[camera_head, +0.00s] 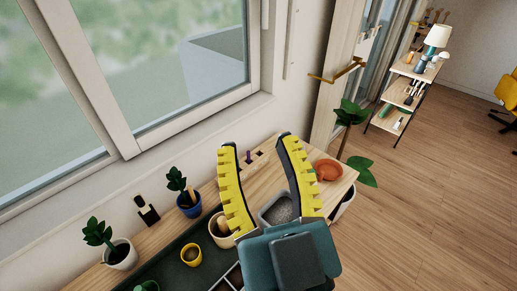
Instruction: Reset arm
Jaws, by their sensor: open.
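My gripper (262,152) is in the lower middle of the head view, above the wooden bench below the window. Its two yellow ridged fingers are spread wide apart, with nothing held between them. The gripper's teal and dark body covers part of the bench's front. The rest of my arm is not clearly visible.
The wooden bench (333,190) bears a terracotta dish (328,170), a grey tub (279,212), a small yellow pot (191,255), a blue potted plant (189,205) and a white potted plant (121,255). A shelf rack (405,95) stands back right. Wooden floor (440,190) is open at right.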

